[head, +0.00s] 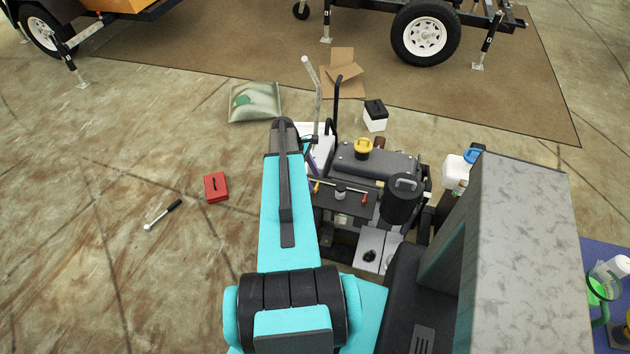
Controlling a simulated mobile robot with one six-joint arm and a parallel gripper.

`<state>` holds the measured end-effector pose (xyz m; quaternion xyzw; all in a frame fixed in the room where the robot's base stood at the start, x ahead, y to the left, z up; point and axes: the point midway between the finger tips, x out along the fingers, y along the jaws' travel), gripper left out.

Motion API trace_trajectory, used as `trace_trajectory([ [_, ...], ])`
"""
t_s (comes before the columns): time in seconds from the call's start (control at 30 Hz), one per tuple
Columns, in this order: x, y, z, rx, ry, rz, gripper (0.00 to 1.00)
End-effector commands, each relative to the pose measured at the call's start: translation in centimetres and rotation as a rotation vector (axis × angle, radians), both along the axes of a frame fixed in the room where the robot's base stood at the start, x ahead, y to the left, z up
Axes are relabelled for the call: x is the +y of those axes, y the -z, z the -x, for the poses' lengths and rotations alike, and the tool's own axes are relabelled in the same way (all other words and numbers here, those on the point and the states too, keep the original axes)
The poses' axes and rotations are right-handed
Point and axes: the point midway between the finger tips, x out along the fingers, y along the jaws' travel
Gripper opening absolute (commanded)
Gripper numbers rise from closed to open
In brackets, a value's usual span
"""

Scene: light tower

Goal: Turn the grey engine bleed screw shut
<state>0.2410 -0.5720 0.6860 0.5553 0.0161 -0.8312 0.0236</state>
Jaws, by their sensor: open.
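The dark engine unit (350,215) stands in the middle of the head view, to the right of my teal arm. A small grey round cap or knob (341,191) sits on its dark top plate. It may be the grey bleed screw, but it is too small to be sure or to tell how far it is turned. My arm reaches away from the camera along the engine's left side. My gripper does not show; the far end of the arm is hidden behind its own links.
A yellow cap (364,148) and black cylinder (402,199) stand up from the engine. Upright bars (318,95) rise behind it. A red box (216,187), ratchet (163,214) and grey-green bag (254,102) lie left. A black-topped white box (375,115) is behind. Floor at left is mostly clear.

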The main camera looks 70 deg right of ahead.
Motion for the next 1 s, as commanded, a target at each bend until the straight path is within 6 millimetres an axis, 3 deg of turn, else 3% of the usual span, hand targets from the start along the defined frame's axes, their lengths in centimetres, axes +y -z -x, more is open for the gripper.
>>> trace_trajectory([
  [0.3, -0.1, 2.4, 1.0, 0.000, -0.001, 0.001, 0.52],
  [0.73, -0.1, 2.9, 1.2, 0.000, 0.000, 0.001, 0.52],
  [1.0, -0.1, 2.9, 1.2, 0.000, 0.000, 0.001, 0.10],
])
